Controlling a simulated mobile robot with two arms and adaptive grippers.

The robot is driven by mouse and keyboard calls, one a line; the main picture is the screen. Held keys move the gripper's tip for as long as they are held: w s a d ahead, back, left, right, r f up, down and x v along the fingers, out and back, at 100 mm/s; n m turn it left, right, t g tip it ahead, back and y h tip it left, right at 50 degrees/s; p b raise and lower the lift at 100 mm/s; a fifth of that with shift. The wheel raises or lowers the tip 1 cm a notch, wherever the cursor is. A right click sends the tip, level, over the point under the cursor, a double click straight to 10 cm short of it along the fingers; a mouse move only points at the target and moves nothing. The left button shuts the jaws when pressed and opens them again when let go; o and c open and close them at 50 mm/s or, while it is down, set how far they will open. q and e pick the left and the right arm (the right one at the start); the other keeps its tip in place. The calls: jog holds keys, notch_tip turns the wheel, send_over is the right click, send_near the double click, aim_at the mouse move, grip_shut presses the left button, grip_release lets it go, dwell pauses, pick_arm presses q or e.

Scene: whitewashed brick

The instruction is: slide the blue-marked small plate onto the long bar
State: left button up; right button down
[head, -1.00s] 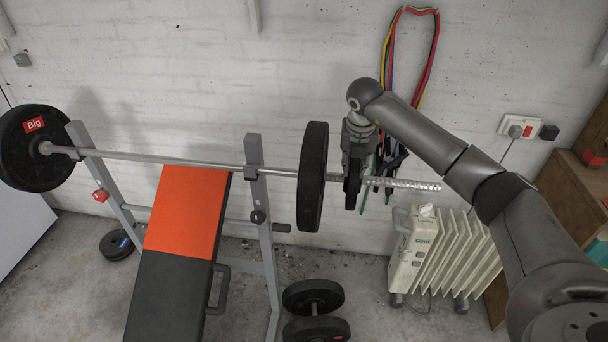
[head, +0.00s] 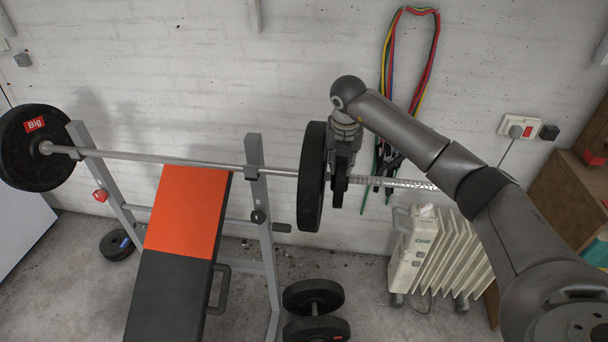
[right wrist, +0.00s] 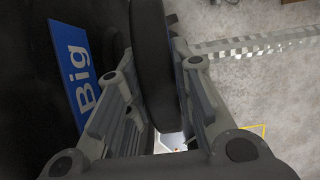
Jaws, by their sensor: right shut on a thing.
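My right gripper (head: 341,155) is shut on a small dark plate (head: 340,186), gripping it from above. In the right wrist view the plate (right wrist: 153,60) stands between the fingers (right wrist: 154,75). The small plate is upright around the long bar (head: 220,165), whose ribbed end sticks out to its right. It is close beside a larger black plate (head: 311,190) on the bar; I cannot tell whether they touch. The larger plate's blue "Big" label (right wrist: 75,72) shows in the right wrist view. The small plate's marking is not clearly visible. My left gripper is not in view.
Another big plate with a red label (head: 34,150) is on the bar's left end. A bench (head: 185,215) stands below. A blue-labelled plate (head: 117,246) lies on the floor, dumbbell plates (head: 314,295) near the front, and a white heater (head: 440,255) at right.

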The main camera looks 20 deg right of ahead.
jog(key=shift+w+a+r, duration=0.25)
jog(key=shift+a+r, duration=0.05)
jog(key=shift+a, duration=0.15)
jog(key=c, duration=1.2)
grip_release()
jog(key=shift+w+a, duration=0.1)
jog(key=shift+a, duration=0.15)
jog(key=shift+c, duration=0.2)
jog(key=shift+o, duration=0.4)
jog(key=shift+f, duration=0.15)
jog(key=shift+r, duration=0.6)
jog(key=v, duration=0.7)
jog(key=shift+s+d, duration=0.2)
jog(key=shift+d, duration=0.05)
